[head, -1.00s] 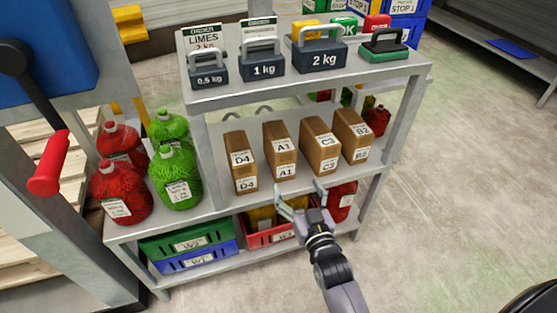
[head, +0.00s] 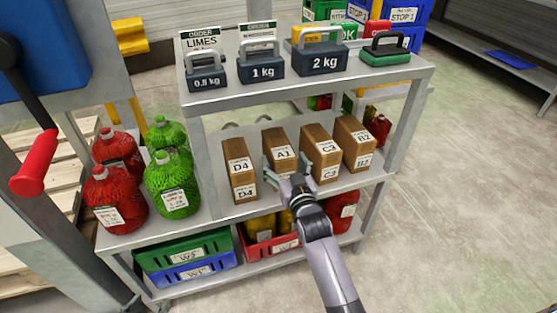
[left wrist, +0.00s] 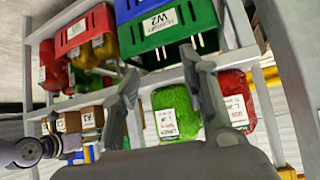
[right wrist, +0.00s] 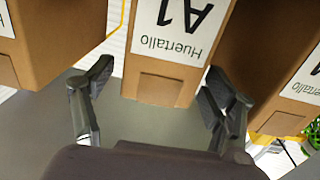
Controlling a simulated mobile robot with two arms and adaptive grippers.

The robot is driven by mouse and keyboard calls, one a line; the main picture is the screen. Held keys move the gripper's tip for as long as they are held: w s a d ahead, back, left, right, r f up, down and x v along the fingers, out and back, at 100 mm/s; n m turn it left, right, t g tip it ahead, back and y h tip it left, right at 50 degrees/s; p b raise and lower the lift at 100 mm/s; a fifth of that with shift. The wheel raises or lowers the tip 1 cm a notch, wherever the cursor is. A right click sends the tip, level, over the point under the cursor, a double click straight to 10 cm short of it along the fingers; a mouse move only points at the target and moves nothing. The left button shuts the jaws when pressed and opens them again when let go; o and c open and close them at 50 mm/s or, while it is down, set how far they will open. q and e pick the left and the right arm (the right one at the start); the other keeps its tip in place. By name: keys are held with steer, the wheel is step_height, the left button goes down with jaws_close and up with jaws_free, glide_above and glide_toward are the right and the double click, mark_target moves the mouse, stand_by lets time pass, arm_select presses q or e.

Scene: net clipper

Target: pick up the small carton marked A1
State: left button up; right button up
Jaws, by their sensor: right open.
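The carton marked A1 (head: 280,148) is a small brown box with white labels, upright on the middle shelf (head: 228,209) between the D4 and C3 cartons. My right gripper (head: 286,170) is open in front of its lower part, one finger toward each side. In the right wrist view the A1 carton (right wrist: 160,85) shows upside down between the spread fingers of the right gripper (right wrist: 158,72); contact cannot be made out. My left gripper (left wrist: 160,62) is open and empty in the left wrist view, and outside the head view.
The D4 carton (head: 239,170) stands left of A1; the C3 carton (head: 320,155) and B2 carton (head: 354,145) stand right. Gaps are narrow. Weights such as the 1 kg one (head: 261,66) sit on the shelf above. Red and green net bags (head: 172,190) stand at left.

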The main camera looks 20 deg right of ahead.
mark_target(280, 146)
steer(key=w+b, duration=0.1)
steer(key=w, duration=0.3)
steer(key=shift+w+d+b, duration=0.1)
steer(key=shift+w+b, duration=0.25)
steer(key=shift+w, duration=0.15)
arm_select(q)
steer(key=w+d+r+t+h, duration=0.1)
steer(key=w+d+r+t, duration=0.1)
steer(key=w+r+t, duration=0.2)
step_height(280, 146, up, 3)
steer(key=shift+w+d+f+t, duration=0.1)
steer(key=shift+w+d+t, duration=0.25)
steer(key=shift+w, duration=0.35)
steer(key=shift+a, duration=0.15)
arm_select(e)
steer(key=shift+c, duration=0.2)
steer(key=c, duration=1.7)
steer(key=shift+r, duration=0.3)
steer(key=shift+c, duration=0.6)
arm_select(q)
steer(key=shift+f, duration=0.1)
arm_select(e)
steer(key=shift+r, duration=0.1)
